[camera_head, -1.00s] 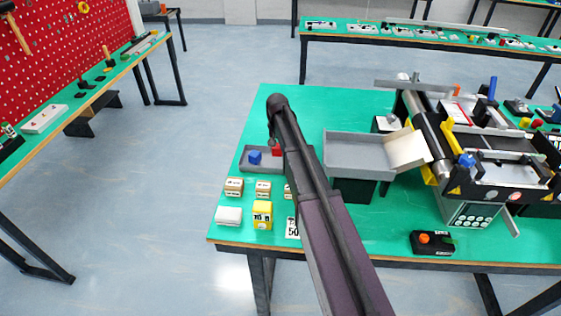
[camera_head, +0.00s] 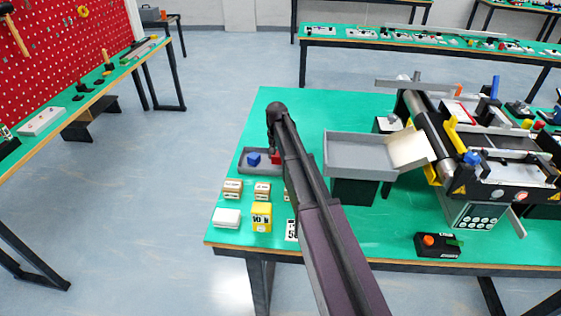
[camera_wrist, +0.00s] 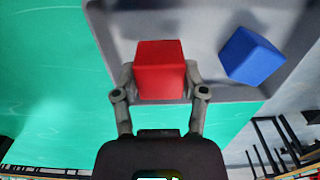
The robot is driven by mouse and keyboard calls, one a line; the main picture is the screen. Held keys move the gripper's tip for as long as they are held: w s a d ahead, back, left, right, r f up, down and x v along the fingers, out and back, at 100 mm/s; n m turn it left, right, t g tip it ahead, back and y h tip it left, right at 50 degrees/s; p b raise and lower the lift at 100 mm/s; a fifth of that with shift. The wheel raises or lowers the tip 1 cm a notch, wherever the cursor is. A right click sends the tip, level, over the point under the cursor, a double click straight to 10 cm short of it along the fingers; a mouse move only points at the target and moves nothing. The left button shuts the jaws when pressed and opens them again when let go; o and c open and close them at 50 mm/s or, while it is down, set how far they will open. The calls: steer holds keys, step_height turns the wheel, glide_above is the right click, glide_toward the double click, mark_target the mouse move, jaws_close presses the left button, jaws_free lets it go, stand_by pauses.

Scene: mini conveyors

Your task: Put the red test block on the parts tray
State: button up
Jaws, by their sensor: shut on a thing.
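The red test block (camera_wrist: 160,70) is between the two fingers of my gripper (camera_wrist: 160,88), which is shut on it. It shows partly behind my arm in the head view (camera_head: 275,157). The block is over the right part of a shallow grey tray (camera_head: 258,172), which looks like the parts tray; whether it touches the tray floor I cannot tell. A blue block (camera_head: 253,159) lies in the tray to the left of the red one. In the wrist view the blue block (camera_wrist: 251,57) is to the right, apart from my fingers, on the grey tray floor (camera_wrist: 205,30).
Small labelled boxes (camera_head: 262,190) and a yellow box (camera_head: 261,216) stand in front of the tray. A larger grey tray (camera_head: 350,152) and the conveyor (camera_head: 440,150) are to the right. Green table surface (camera_head: 300,105) behind the tray is clear.

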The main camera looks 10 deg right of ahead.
mark_target(277, 154)
steer(key=shift+f+b, duration=0.5)
steer(key=shift+f, duration=0.3)
steer(key=shift+f, duration=0.2)
steer(key=o, duration=1.2)
steer(key=shift+c, duration=0.2)
steer(key=shift+r, duration=0.15)
step_height(277, 154, up, 12)
steer(key=p, duration=1.2)
steer(key=shift+r, duration=0.1)
